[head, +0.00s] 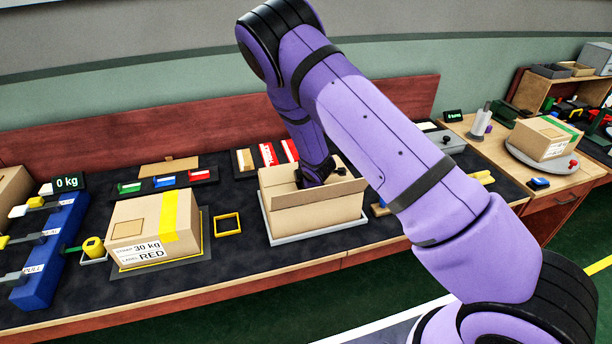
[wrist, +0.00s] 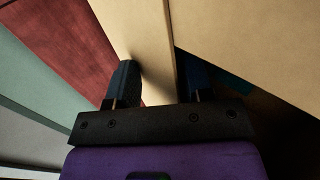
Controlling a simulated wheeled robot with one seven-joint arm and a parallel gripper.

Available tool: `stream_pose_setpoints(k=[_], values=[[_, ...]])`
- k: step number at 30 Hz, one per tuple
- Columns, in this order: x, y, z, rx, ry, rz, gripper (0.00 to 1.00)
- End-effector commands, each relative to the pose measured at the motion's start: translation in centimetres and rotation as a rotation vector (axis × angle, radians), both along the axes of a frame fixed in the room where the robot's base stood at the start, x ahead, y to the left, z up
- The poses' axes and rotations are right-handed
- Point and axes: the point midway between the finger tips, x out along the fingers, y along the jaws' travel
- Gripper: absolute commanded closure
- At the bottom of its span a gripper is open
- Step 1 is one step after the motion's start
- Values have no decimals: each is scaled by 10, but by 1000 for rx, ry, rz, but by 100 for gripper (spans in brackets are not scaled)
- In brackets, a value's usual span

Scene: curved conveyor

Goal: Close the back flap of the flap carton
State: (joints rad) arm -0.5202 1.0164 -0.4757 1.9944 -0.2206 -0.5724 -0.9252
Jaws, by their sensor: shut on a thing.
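The flap carton (head: 318,216) is a plain brown box, open at the top, in the middle of the bench. Its front panel stands up, and my arm hides part of its back side. My gripper (head: 318,174) reaches down at the back of the carton's opening. In the wrist view my gripper (wrist: 161,85) has one finger on each side of a thin cardboard panel (wrist: 160,45), which seems to be the back flap. It is shut on this panel. The flap's exact angle is hard to tell.
The carton sits on a light tray (head: 292,238). A taped carton labelled RED (head: 140,224) stands to the left, with a yellow square frame (head: 228,223) between. Red-and-white blocks (head: 268,155) lie behind. A wooden backboard (head: 110,130) runs along the bench's rear.

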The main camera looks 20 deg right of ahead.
Motion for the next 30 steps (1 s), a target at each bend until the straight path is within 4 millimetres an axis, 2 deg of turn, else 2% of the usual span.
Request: stream_pose_setpoints(k=[1, 8, 21, 30], values=[[-5, 1, -9, -4, 19, 3, 70], [-11, 2, -1, -4, 17, 3, 70], [-62, 1, 60, 1, 1, 1, 70], [-78, 0, 79, 0, -3, 0, 70]])
